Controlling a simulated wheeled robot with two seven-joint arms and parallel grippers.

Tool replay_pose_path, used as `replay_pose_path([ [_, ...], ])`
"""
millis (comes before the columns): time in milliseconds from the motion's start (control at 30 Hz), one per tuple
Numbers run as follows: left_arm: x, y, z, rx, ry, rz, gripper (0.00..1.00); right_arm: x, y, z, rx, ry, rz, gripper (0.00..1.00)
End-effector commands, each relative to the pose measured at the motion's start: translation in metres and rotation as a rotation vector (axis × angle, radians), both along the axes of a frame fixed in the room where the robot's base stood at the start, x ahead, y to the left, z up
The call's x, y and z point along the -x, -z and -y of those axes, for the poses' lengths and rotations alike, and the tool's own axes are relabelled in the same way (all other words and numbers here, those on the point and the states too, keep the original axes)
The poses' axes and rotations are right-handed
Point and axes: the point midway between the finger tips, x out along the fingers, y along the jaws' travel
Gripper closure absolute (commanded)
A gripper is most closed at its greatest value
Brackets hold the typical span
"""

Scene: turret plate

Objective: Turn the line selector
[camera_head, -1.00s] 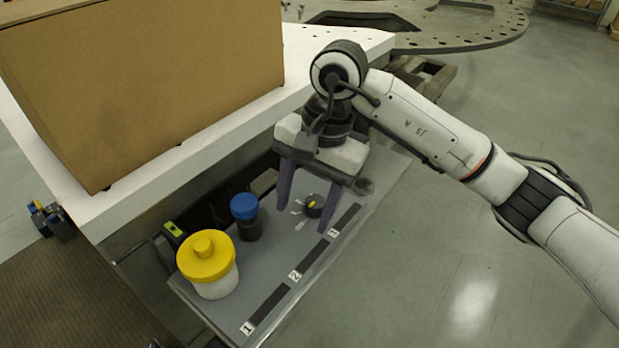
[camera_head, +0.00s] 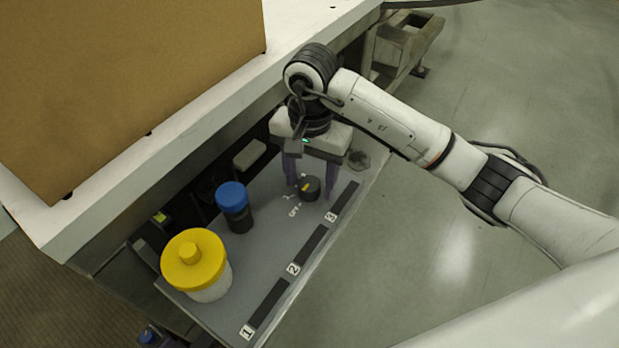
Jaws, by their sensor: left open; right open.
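The line selector (camera_head: 309,189) is a small dark round knob with a yellow pointer mark, on the grey plate (camera_head: 262,240). White markings sit on the plate beside it, too small to read surely. My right gripper (camera_head: 311,192) points down over the selector, open, with one purple finger on the knob's left and one on its right. I cannot tell whether the fingers touch it.
A blue-capped dark cylinder (camera_head: 235,208) and a yellow-lidded white jar (camera_head: 196,266) stand left of the selector. Dark strips numbered 1, 2 and 3 (camera_head: 293,268) run along the plate's right edge. A large cardboard box (camera_head: 130,80) sits on the white table (camera_head: 165,145).

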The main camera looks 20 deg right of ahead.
Motion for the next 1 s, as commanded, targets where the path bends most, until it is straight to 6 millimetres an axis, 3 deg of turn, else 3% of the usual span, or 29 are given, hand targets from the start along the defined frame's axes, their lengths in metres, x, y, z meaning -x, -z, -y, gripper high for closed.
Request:
replay_pose_path([
  [267, -0.0046, -0.0028, -0.0001, 0.001, -0.001, 0.01, 0.0, -0.0002, 0.0015, -0.0002, -0.001, 0.0, 0.001, 0.46],
  [500, -0.0027, -0.0019, -0.0002, 0.001, -0.001, 0.007, 0.0, -0.0001, 0.0014, -0.0003, -0.001, 0.0, 0.001, 0.86],
  [1000, 0.0013, 0.0049, -0.0003, -0.002, 0.0, -0.004, 0.0, 0.0, 0.0021, 0.0009, 0.002, 0.133, -0.001, 0.87],
])
